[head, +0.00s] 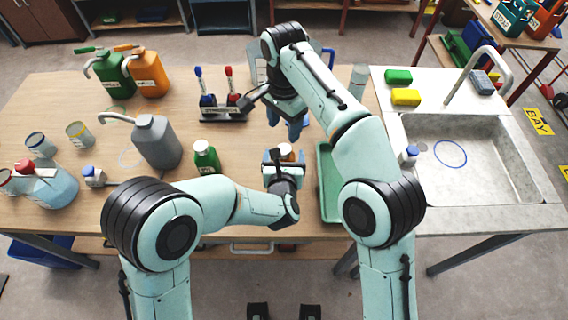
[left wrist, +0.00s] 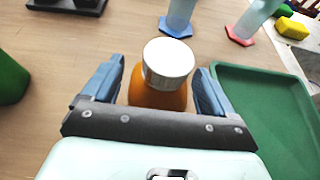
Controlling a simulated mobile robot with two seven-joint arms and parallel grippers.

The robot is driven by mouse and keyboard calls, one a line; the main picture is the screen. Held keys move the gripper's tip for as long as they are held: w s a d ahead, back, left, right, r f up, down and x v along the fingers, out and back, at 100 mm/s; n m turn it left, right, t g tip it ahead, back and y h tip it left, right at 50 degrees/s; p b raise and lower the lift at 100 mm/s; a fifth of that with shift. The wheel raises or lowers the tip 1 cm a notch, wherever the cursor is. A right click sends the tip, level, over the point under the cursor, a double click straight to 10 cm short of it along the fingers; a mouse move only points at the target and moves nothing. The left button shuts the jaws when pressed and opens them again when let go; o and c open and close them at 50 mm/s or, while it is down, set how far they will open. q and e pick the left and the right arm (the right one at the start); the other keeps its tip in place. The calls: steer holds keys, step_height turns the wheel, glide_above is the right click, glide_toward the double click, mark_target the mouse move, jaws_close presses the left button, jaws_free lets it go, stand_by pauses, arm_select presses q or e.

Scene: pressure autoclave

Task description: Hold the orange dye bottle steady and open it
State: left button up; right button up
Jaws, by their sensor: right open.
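The orange dye bottle (left wrist: 158,93) stands upright on the table with its white cap (left wrist: 168,62) on. In the head view the bottle (head: 286,151) is partly hidden by my left gripper (head: 284,157). In the left wrist view my left gripper (left wrist: 157,88) has one finger on each side of the bottle, with narrow gaps showing, so it looks open around it. My right gripper (head: 285,126) is open and empty, fingers pointing down, just beyond and above the bottle in the head view.
A green tray (head: 328,203) lies right of the bottle, and a green bottle (head: 206,158) stands to its left. A rack (head: 222,112) with red and blue pieces stands behind. A grey jug (head: 157,143) is further left; a sink (head: 470,160) is at the right.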

mark_target(284, 148)
arm_select(q)
jaws_close()
arm_select(e)
steer(key=m, duration=0.4)
steer(key=shift+f, duration=0.2)
steer(key=m, duration=0.5)
steer(key=shift+f, duration=0.1)
steer(key=m, duration=0.8)
steer(key=shift+r, duration=0.3)
steer(key=shift+m, duration=0.4)
steer(key=shift+f, duration=0.25)
step_height(284, 148, down, 8)
steer(key=shift+r, duration=0.25)
